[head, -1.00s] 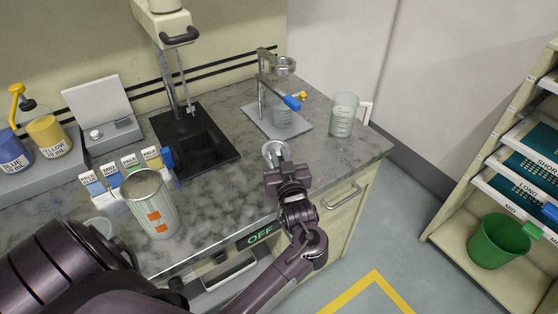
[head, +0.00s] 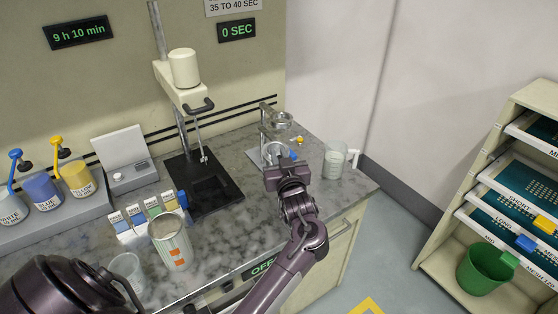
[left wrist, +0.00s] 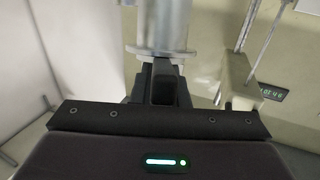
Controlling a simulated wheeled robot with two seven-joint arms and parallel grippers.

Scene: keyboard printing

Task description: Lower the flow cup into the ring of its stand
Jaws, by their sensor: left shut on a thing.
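The flow cup (left wrist: 164,25) is a metallic cylinder, seen from close up in the left wrist view; its top is cut off by the frame. My left gripper (left wrist: 165,72) is shut on it. In the head view the left gripper (head: 286,164) is in front of the stand, and the cup (head: 273,149) shows only partly beyond the fingers. The stand has an upright post (head: 264,124) and a metal ring (head: 282,118) near its top. The ring looks empty, and the cup appears lower and nearer than it. My right gripper is not in view.
A clear beaker (head: 335,160) stands right of the stand. A black-based mixer (head: 205,185) is to the left. A patterned can (head: 171,241) and small labelled boxes (head: 143,211) are further left. A yellow knob (head: 299,140) is on the stand.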

